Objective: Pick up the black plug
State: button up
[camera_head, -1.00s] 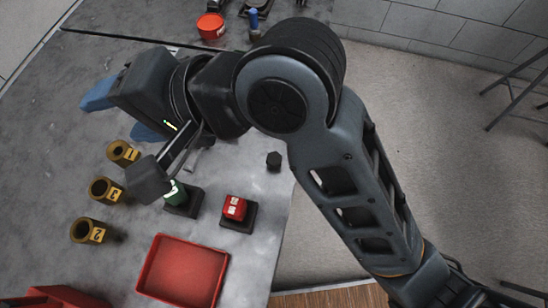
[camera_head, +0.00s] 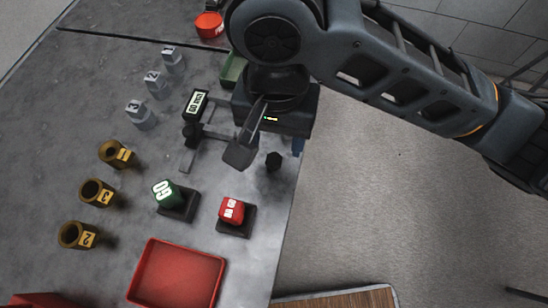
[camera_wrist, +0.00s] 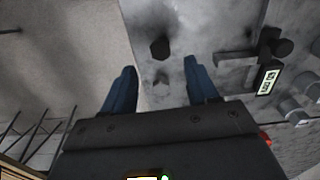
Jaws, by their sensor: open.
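The black plug (camera_head: 273,161) is a small dark hexagonal piece on the grey table near its right edge. In the wrist view the plug (camera_wrist: 160,48) appears ahead of my fingers, roughly centred between their tips. My gripper (camera_wrist: 160,70) is open and empty, with its two blue fingers apart on either side of a clear gap. In the head view only part of one blue finger shows, just right of and above the plug; my wrist hides the rest.
A black-handled gauge with a label plate (camera_head: 197,102) lies left of the plug. A green block (camera_head: 166,194) and a red block (camera_head: 232,210) sit on dark bases nearer the front. A red tray (camera_head: 178,272), several numbered brass and grey cylinders, and a green tray (camera_head: 233,70) are around.

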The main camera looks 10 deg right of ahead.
aim_at(275, 157)
jog(key=shift+f+b, duration=0.4)
jog(key=shift+f, duration=2.4)
jog(key=shift+a, duration=0.1)
jog(key=shift+c, duration=0.3)
grip_shut()
